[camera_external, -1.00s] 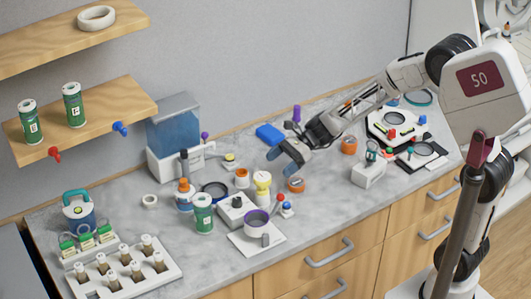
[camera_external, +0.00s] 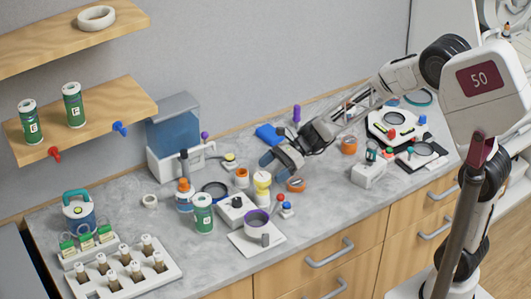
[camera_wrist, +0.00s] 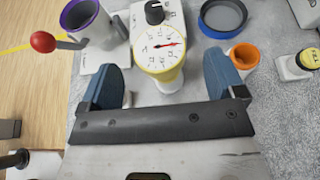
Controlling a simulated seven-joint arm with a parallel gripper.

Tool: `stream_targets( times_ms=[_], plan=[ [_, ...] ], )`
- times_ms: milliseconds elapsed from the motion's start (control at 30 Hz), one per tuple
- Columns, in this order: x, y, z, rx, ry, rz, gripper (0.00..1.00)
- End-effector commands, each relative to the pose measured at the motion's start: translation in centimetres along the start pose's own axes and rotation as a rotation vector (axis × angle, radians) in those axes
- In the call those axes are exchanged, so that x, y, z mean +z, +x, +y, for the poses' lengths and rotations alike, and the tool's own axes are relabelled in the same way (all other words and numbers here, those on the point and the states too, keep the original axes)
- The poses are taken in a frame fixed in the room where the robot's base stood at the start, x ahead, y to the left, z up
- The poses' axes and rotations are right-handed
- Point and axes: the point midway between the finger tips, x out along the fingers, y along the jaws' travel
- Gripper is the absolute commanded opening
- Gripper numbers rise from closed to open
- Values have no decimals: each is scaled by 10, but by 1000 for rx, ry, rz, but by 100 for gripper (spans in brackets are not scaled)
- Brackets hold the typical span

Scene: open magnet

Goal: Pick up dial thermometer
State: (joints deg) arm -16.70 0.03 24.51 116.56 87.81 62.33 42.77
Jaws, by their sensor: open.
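The dial thermometer (camera_external: 262,181) has a white face with a yellow rim and a white stem below. In the wrist view its dial (camera_wrist: 158,42) faces the camera, with a red needle, and sits between and just beyond the two blue fingertips. My gripper (camera_external: 274,162) is open and empty, just above and right of the thermometer in the external view. In the wrist view my gripper (camera_wrist: 162,72) has one finger on each side of the thermometer, with gaps on both sides.
A white box with a black knob (camera_wrist: 155,14) stands close behind the dial. A purple-rimmed cup (camera_wrist: 86,20) and red ball (camera_wrist: 43,42) are left. An orange cup (camera_wrist: 244,56) stands near the right finger, with a blue-rimmed dish (camera_wrist: 222,16) beyond.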

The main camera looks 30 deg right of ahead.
Motion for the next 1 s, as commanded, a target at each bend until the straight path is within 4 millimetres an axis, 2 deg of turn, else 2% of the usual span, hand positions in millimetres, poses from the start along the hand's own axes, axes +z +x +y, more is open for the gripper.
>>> stream_targets(
  times_ms=[433,1000],
  plan=[
    [0,42,1,1,1,0,88],
    [0,45,1,0,0,0,88]
  ],
)
